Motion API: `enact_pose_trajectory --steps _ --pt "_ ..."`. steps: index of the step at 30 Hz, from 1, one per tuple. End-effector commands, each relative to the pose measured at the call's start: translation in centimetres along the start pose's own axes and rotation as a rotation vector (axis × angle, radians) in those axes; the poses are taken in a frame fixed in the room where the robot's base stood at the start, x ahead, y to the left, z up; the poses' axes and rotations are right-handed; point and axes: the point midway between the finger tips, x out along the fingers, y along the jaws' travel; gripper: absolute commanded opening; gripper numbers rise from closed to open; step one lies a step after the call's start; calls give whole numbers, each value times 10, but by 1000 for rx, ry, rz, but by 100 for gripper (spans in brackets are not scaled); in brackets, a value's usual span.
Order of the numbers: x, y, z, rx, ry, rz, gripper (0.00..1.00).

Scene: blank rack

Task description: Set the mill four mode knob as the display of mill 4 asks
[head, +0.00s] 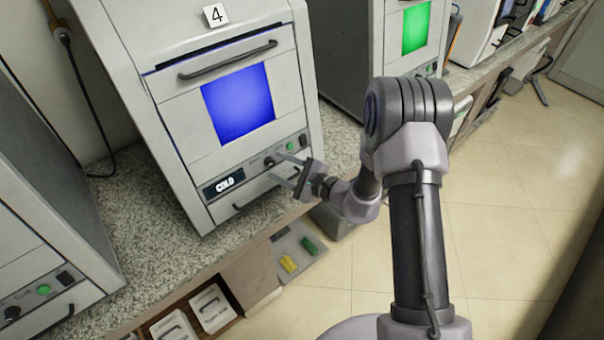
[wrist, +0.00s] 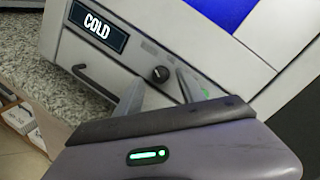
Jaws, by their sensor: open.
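Mill 4 (head: 172,100) is a pale grey cabinet with a "4" card on top and a blue window. Its display (head: 224,184) reads COLD, also clear in the wrist view (wrist: 97,27). The mode knob (wrist: 160,74) is a small round black knob on the panel right of the display; its pointer direction is too small to read. In the head view the knob (head: 268,161) shows near the fingertips. My gripper (head: 279,168) is open in front of the panel. In the wrist view its fingers (wrist: 158,87) stand either side of the knob, apparently not touching it.
A dark bar handle (wrist: 95,82) sits below the display. A green button (head: 282,157) is right of the knob, close to a finger. Another cabinet (head: 30,240) stands at left, and one with a green window (head: 415,25) at right. The speckled counter (head: 140,215) runs beneath.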

Motion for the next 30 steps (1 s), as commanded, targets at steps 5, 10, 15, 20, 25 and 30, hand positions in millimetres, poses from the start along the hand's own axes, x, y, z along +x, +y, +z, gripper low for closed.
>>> enact_pose_trajectory --steps 5,10,15,20,25,30 --pt "-48 -2 1 4 4 -3 46" --pt "-105 -3 1 5 5 -5 46" --pt "-145 -1 0 3 4 -3 46" --pt "-159 0 1 1 1 0 46" --pt "-161 0 0 1 0 0 46" --pt "-160 0 0 1 0 0 46"
